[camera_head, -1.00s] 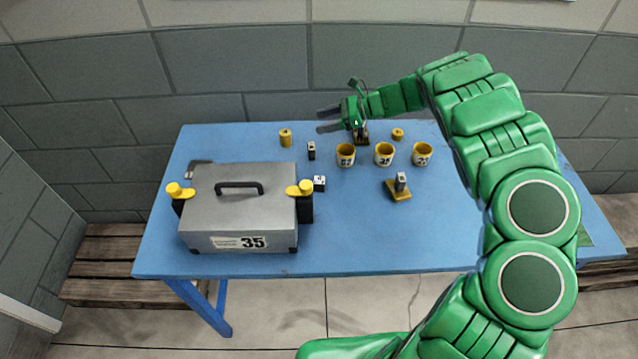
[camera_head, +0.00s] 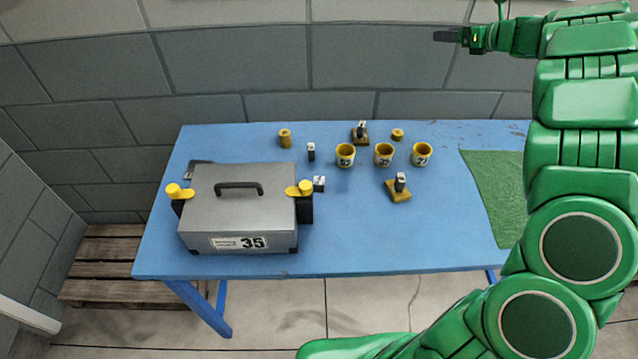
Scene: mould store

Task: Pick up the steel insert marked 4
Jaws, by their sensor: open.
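Several small steel inserts with pale marked tops are on the blue table. One insert (camera_head: 311,151) stands upright left of the cups, and another (camera_head: 319,183) is close to the right side of the grey case. A third insert (camera_head: 400,181) is on a yellow-brown base at the right. A fourth insert (camera_head: 361,129) is on a similar base at the back. Their marks are too small to read, so I cannot tell which is 4. My gripper (camera_head: 447,37) is open and empty, high at the upper right, apart from every insert.
The grey case (camera_head: 240,210) marked 35 fills the table's (camera_head: 350,240) left front. Yellow cups (camera_head: 345,160) stand in a row mid-table. A yellow cylinder (camera_head: 285,138) and yellow ring (camera_head: 397,134) are near the back. A green mat (camera_head: 495,190) lies at right. The front middle is clear.

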